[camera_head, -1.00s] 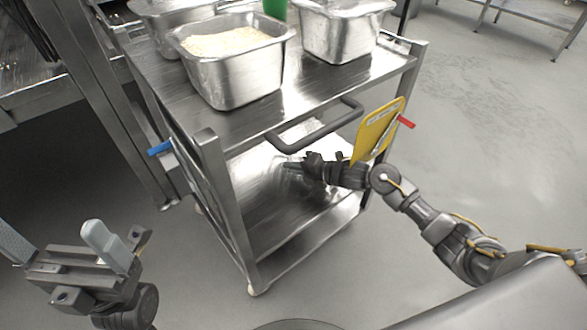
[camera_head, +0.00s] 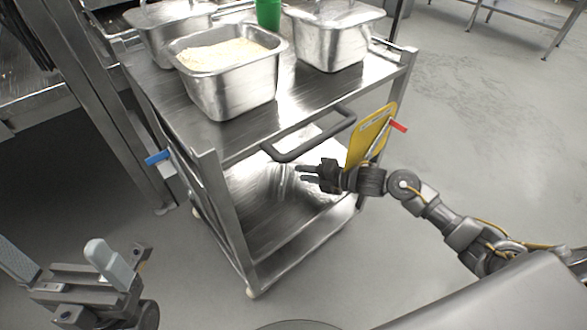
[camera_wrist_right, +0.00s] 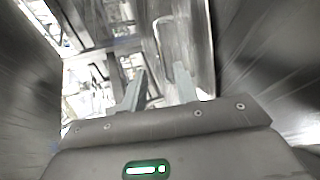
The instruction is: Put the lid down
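A shiny metal piece that looks like the lid (camera_head: 281,183) is on the cart's lower shelf, just left of my right gripper; glare and reflections blur its outline. My right gripper (camera_head: 303,173) is low over the lower shelf, below the cart handle. Its two fingers are apart and nothing shows clamped between them. In the right wrist view the fingers (camera_wrist_right: 158,88) are also spread, with a bright metal sheet (camera_wrist_right: 186,38) beyond them. My left gripper (camera_head: 62,262) is open and empty at the lower left, away from the cart.
The cart's top shelf (camera_head: 180,110) holds an open metal pan of rice (camera_head: 232,95), two more metal containers (camera_head: 330,45) (camera_head: 165,40) and a green item (camera_head: 268,14). The black handle (camera_head: 310,140) and a yellow board (camera_head: 368,138) are close to my right arm.

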